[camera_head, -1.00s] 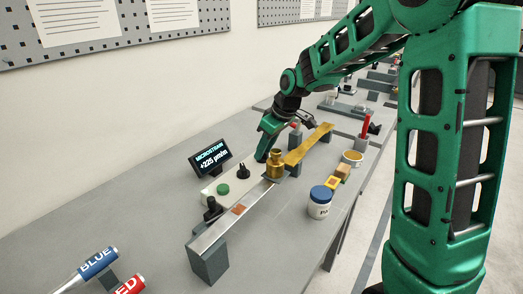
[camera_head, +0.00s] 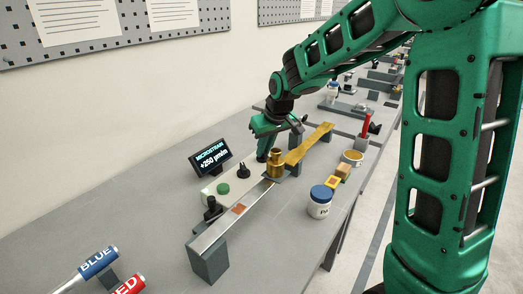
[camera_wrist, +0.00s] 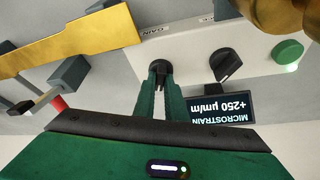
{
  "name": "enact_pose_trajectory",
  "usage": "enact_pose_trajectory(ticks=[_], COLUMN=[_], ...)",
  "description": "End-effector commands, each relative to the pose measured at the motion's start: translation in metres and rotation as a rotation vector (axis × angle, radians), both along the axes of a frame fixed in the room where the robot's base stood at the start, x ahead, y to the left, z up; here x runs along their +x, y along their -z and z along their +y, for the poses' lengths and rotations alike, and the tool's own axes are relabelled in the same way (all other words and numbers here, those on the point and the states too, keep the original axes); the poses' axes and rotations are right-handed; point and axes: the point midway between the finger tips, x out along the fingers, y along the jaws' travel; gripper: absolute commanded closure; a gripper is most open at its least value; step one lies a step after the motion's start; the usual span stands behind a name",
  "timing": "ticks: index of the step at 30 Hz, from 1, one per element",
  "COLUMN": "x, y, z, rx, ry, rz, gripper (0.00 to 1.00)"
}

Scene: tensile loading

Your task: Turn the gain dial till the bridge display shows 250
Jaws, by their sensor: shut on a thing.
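The bridge display (camera_head: 211,160) stands at the back of the white bridge box (camera_head: 229,187) and reads +250 µm/m. It also shows, upside down, in the wrist view (camera_wrist: 222,108). The gain dial (camera_wrist: 160,66) is a small black knob beside the "GAIN" label on the box's top. My gripper (camera_wrist: 160,78) is shut on the dial, with its green fingers on either side. In the head view my gripper (camera_head: 263,154) points down at the far end of the box and mostly hides the dial.
A second black knob (camera_wrist: 225,64) and a green button (camera_wrist: 288,52) sit on the same box. A brass weight (camera_head: 277,165) stands close to my gripper, by the metal beam (camera_head: 222,227). A blue-lidded jar (camera_head: 319,203) stands to the right.

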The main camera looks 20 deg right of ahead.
Motion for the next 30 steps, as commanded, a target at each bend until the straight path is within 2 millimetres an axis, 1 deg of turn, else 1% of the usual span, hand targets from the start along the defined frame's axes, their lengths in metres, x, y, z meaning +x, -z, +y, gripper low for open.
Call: enact_pose_trajectory(ticks=[4, 12, 13, 15, 25, 29, 30], x=[0.0, 0.0, 0.0, 0.0, -0.001, -0.004, -0.007], y=[-0.001, -0.001, -0.001, -0.001, -0.002, -0.014, -0.019], z=[0.0, 0.0, 0.0, 0.0, 0.0, -0.001, -0.001], rx=[0.0, 0.001, 0.001, 0.0, 0.0, 0.0, 0.0], ry=[0.043, 0.045, 0.045, 0.044, 0.043, 0.043, 0.043], rz=[-0.002, -0.003, -0.003, -0.002, -0.002, -0.004, -0.004], gripper=[1.0, 1.0, 0.84, 0.7, 0.7, 0.7, 0.7])
